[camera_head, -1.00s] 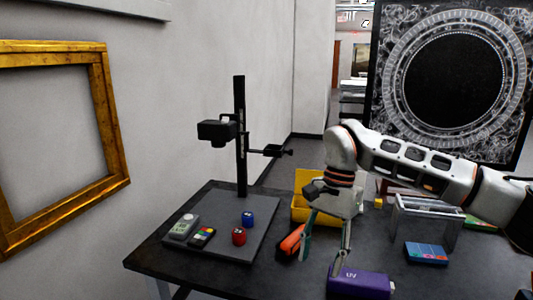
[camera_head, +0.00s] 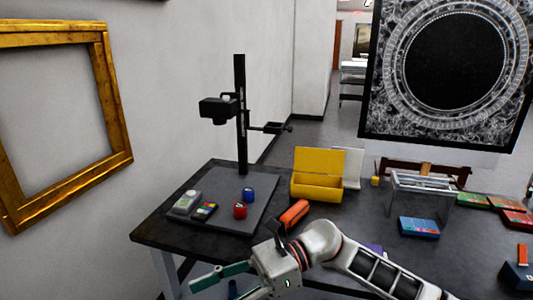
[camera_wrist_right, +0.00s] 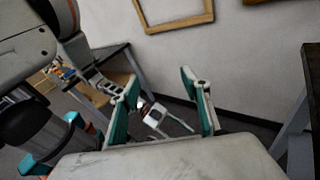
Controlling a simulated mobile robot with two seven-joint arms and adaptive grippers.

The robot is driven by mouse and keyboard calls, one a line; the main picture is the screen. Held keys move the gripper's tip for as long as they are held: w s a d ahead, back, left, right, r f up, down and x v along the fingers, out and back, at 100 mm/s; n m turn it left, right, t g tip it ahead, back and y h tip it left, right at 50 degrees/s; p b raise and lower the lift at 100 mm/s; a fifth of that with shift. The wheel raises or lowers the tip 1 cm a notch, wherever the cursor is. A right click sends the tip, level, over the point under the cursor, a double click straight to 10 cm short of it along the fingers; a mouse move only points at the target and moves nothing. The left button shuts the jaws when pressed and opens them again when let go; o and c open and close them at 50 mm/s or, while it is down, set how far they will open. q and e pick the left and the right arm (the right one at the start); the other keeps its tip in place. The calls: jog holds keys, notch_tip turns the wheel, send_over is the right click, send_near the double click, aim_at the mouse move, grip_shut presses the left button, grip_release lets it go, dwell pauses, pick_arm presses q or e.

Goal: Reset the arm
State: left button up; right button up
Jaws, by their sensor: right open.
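My right arm enters the head view from the lower right. Its gripper (camera_head: 222,284) is low in front of the table's near edge. In the right wrist view the gripper's two teal-lined fingers (camera_wrist_right: 160,102) are spread wide with nothing held between them. A wall and floor show beyond them. My left gripper is not in the head view. Teal and white parts at the lower left of the right wrist view may belong to it, but its jaws cannot be made out.
A purple box is mostly hidden behind my arm. A gilt frame (camera_head: 116,100) hangs left.

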jog(key=w+d+r+m+t+y, duration=0.15)
jog(key=w+m+t+y, duration=0.25)
jog(key=m+t+y, duration=0.75)
jog(key=w+d+f+m+t+h, duration=0.3)
jog(key=d+f+m+t+h, duration=0.25)
jog(key=m, duration=0.65)
jog(key=w+d+f+m+t+h, duration=0.2)
jog(key=d+f+m+t+h, duration=0.35)
jog(key=m, duration=0.65)
jog(key=s+d+f+m+g+h, duration=0.2)
jog(key=s+d+f+m+h, duration=0.4)
jog(key=f, duration=0.6)
jog(key=s+d+f+m+g+h, duration=0.3)
jog(key=s+d+f+m+h, duration=0.3)
jog(key=s+d+f+m, duration=0.4)
notch_tip(320, 180, down, 3)
jog(key=shift+d+f+m+h, duration=0.3)
jog(key=shift+d+m, duration=0.35)
jog(key=shift+d, duration=0.5)
jog(key=shift+r, duration=0.1)
